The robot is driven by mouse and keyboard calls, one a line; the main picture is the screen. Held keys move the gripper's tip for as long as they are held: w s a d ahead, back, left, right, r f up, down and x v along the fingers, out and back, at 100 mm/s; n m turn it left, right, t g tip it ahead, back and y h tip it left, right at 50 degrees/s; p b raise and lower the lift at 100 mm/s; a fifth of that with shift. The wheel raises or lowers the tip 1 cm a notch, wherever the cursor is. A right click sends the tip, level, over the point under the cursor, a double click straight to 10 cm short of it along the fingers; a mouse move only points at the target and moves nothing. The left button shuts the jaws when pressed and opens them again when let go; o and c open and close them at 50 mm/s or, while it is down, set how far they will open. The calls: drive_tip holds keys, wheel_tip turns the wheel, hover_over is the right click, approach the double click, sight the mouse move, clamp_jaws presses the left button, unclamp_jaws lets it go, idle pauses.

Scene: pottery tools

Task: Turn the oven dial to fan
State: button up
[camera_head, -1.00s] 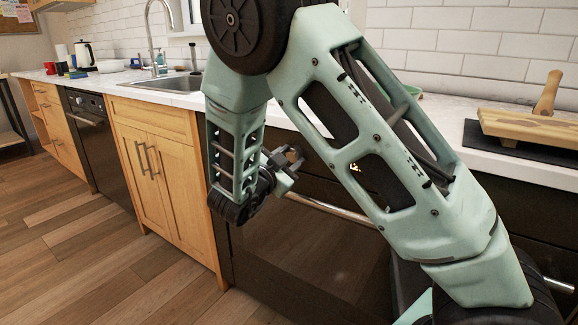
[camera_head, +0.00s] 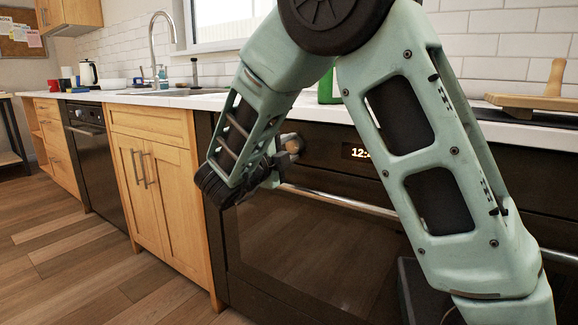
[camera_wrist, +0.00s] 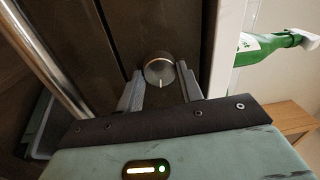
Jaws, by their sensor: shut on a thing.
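The oven (camera_head: 300,240) is dark, with a long metal handle (camera_head: 345,202) and a lit clock (camera_head: 361,153) on its front panel. In the wrist view the oven dial (camera_wrist: 159,70) is a round metal knob with a pale mark on its face near the lower edge. My gripper (camera_wrist: 160,88) is shut on the dial, one finger on each side. In the head view my gripper (camera_head: 288,150) is at the left end of the oven panel. Markings around the dial cannot be read.
The oven handle also runs along the left of the wrist view (camera_wrist: 50,60). A green bottle (camera_wrist: 265,46) stands on the counter above the panel. A wooden board (camera_head: 530,102) lies on the counter at right. Wooden cabinets (camera_head: 160,185) stand left of the oven.

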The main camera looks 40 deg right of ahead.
drive_tip(key=m+b, duration=0.1)
drive_tip(key=b, duration=0.1)
drive_tip(key=m+b, duration=0.2)
drive_tip(key=shift+f+g, duration=0.3)
drive_tip(key=shift+f, duration=0.1)
drive_tip(key=shift+r+m+b, duration=0.15)
drive_tip(key=shift+m+b, duration=0.85)
drive_tip(key=shift+b, duration=0.05)
drive_tip(key=shift+r, duration=0.1)
drive_tip(key=o, duration=1)
drive_tip(key=p+v, duration=0.4)
drive_tip(key=v, duration=1.3)
drive_tip(key=shift+a, duration=0.3)
